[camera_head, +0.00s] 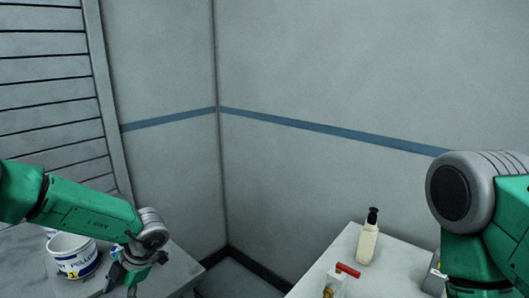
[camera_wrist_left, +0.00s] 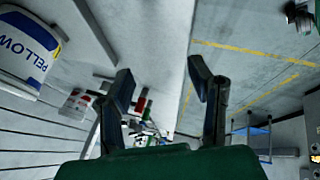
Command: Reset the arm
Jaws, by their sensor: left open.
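My left arm comes in from the left in the head view, over the grey table. Its gripper (camera_head: 132,278) hangs at the arm's end, just right of the white bucket. In the left wrist view the two dark fingers of this gripper (camera_wrist_left: 160,82) stand wide apart with nothing between them. My right arm shows at the right edge of the head view; its gripper is out of view.
A white bucket (camera_head: 78,264) with blue lettering stands on the grey table (camera_head: 178,268). It also shows in the left wrist view (camera_wrist_left: 62,22). A cream pump bottle (camera_head: 367,244) and a red-topped item (camera_head: 346,271) stand on a white table (camera_head: 330,262) at the right. A gap separates the tables.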

